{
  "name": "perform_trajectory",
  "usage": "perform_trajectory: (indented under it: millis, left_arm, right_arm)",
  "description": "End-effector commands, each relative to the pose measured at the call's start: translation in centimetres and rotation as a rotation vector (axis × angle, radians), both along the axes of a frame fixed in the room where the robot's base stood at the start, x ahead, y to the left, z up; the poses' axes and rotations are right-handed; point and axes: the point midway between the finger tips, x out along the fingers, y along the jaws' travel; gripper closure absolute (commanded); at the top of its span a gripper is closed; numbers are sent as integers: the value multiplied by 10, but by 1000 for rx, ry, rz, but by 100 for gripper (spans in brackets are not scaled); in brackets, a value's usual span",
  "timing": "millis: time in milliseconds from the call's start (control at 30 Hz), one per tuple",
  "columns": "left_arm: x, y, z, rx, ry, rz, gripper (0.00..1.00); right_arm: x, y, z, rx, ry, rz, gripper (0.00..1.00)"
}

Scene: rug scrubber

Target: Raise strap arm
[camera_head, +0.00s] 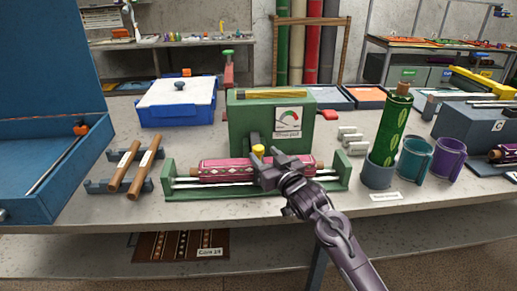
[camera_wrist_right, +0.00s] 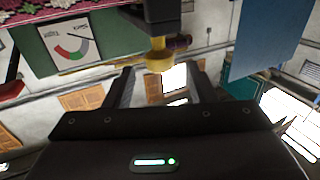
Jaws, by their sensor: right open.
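The green rug machine (camera_head: 243,128) has a gauge panel (camera_head: 289,121) and a dark strap arm (camera_head: 252,141) with a yellow knob (camera_head: 258,151) at its end. A pink patterned rolled rug (camera_head: 225,170) lies across the green cradle in front of it. My right gripper (camera_head: 272,165) is at the knob, over the rug's right part. In the right wrist view the gripper (camera_wrist_right: 162,88) is open, and the yellow knob (camera_wrist_right: 158,62) shows between its fingers. I cannot tell whether they touch it. My left gripper is not in view.
A blue open case (camera_head: 50,140) and a rack with two wooden rods (camera_head: 131,168) stand at left. A blue-white box (camera_head: 177,102) is behind. A green roll in a grey cup (camera_head: 379,172) and teal and purple cups (camera_head: 451,160) stand at right.

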Motion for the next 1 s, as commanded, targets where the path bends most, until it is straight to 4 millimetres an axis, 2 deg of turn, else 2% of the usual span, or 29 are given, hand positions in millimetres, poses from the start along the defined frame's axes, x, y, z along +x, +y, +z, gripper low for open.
perform_trajectory:
  millis: [100, 300, 667, 767, 1000]
  left_arm:
    - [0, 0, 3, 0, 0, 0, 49]
    - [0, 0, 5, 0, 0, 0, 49]
    - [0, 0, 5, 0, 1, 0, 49]
    - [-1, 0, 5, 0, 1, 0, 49]
    - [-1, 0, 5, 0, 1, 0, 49]
  right_arm:
    - [17, 8, 2, 0, 0, 1, 49]
    - [36, 15, 0, 0, 0, -1, 49]
    - [41, 17, -1, -1, 1, -1, 49]
    - [41, 17, -1, -1, 1, -1, 60]
    - [40, 17, -1, -1, 1, -1, 91]
